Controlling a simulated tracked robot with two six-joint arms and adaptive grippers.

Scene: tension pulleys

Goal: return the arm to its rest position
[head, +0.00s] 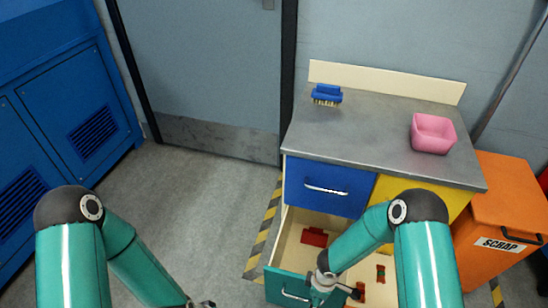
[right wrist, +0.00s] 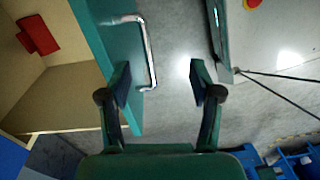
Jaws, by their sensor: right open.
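My right gripper (head: 338,288) is at the front of the open teal drawer (head: 270,282), by its metal handle. In the right wrist view the right gripper (right wrist: 160,84) has its fingers apart with nothing held. The drawer handle (right wrist: 150,55) shows beyond the gap, nearer the left finger; I cannot tell whether they touch. My left arm reaches down to the bottom edge of the head view, where only a bit of the left gripper (head: 203,304) shows.
A blue brush (head: 327,94) and a pink bin (head: 433,133) stand on the grey counter (head: 375,118). A closed blue drawer (head: 320,186) is above. An orange scrap bin (head: 505,205) stands right. Floor at left is clear.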

